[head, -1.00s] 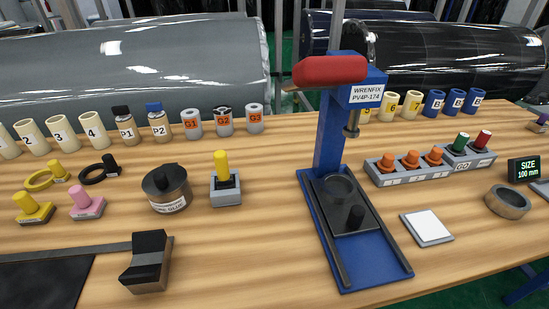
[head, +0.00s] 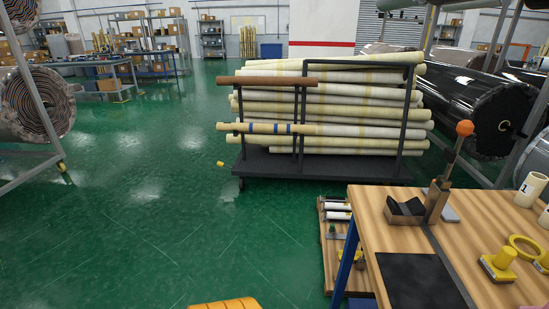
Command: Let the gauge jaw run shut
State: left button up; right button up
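On the bench at the right of the head view stands a black V-shaped block (head: 405,209). Close beside it is a brown block with an upright lever (head: 440,195), topped by an orange knob (head: 464,128). A dark strip runs from there toward the front of the bench, along a black mat (head: 420,280). I cannot tell whether any of these is the gauge jaw. No size display shows. Neither of my grippers is in view.
The wooden bench (head: 490,215) holds a yellow ring (head: 525,248), a yellow-knobbed piece (head: 500,260) and a cream tube marked 1 (head: 530,190). A rack of long rolls (head: 340,120) stands behind. The green floor (head: 160,200) at left is mostly open.

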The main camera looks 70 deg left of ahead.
aim_at(332, 230)
jog(key=j+u, duration=0.1)
jog(key=u, duration=1.55)
jog(key=i+j+z, duration=0.55)
jog(key=i+j, duration=0.25)
jog(key=i, duration=0.1)
